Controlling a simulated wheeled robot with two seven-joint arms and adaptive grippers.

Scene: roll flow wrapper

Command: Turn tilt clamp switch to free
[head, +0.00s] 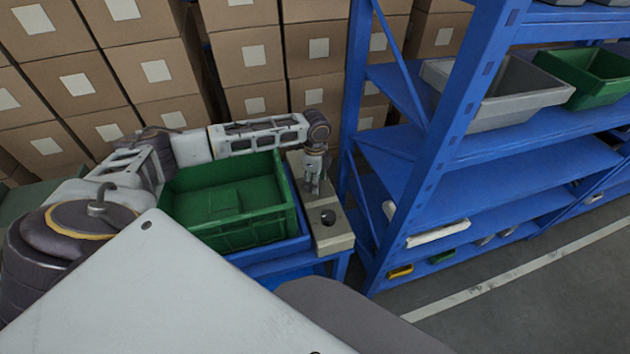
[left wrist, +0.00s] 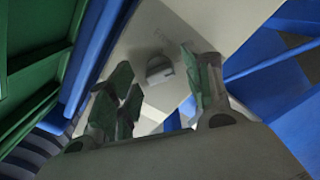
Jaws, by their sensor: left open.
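The tilt clamp switch (left wrist: 160,72) is a small round grey knob on a pale beige panel (left wrist: 190,25), in the middle of the left wrist view. Which of its settings it stands at cannot be told. My left gripper (left wrist: 162,92) is open, with its fingers on either side of the knob in that view and nothing seen between them. Whether the fingers touch the knob or panel cannot be told. My right gripper is out of view.
A green crate (head: 285,222) sits on a blue stand (head: 300,243) left of the panel. A blue shelf rack (head: 450,120) with grey and green bins stands close on the right. Stacked cardboard boxes (head: 245,55) fill the back. Open floor (head: 560,300) lies at the lower right.

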